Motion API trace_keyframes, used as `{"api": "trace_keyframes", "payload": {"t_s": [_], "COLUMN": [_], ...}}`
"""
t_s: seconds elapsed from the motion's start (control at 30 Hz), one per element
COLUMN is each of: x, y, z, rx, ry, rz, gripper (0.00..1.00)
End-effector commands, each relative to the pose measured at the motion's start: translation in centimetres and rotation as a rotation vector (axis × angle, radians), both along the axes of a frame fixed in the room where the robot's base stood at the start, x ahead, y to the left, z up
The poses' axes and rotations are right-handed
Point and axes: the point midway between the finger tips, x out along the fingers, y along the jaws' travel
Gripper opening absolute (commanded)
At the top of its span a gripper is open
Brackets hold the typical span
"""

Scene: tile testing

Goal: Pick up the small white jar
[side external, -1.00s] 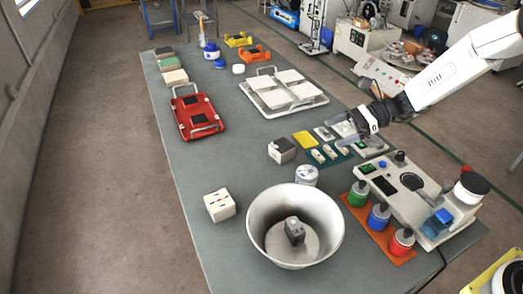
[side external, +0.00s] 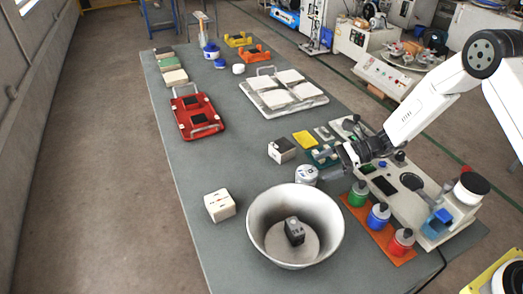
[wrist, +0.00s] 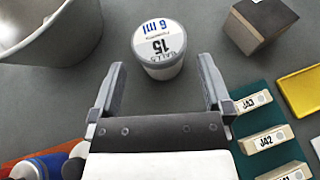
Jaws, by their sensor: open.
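A small white jar (side external: 306,174) with a grey lower edge and a printed label stands on the grey table, just behind the large bowl. In the wrist view the jar (wrist: 158,48) shows its lid, marked "BALLS 15 6 ml", ahead of and between the fingertips. My gripper (side external: 329,164) is open and empty, to the right of the jar in the side view. In the wrist view its two fingers (wrist: 160,66) point toward the jar, one on each side.
A large grey-white bowl (side external: 251,222) holds a dark block. A dark-topped block (side external: 282,151) stands behind the jar. Green, blue and red jars stand on an orange mat (side external: 352,209) at right. Tagged pieces lie on a teal mat (wrist: 265,117).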

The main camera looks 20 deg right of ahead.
Motion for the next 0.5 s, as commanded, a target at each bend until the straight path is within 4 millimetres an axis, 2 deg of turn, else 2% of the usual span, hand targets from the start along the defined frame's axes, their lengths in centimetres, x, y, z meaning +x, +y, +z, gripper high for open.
{"api": "trace_keyframes", "payload": {"t_s": [0.1,0.37,0.5], "x": [0.2,0.3,0.5], "y": [0.7,1.1,2.0], "z": [-0.3,-0.4,-0.8], "rx": [0.000,0.000,0.000], "ry": [0.000,0.000,0.000], "rz": [0.000,0.001,0.001], "gripper": [1.00,1.00,1.00]}}
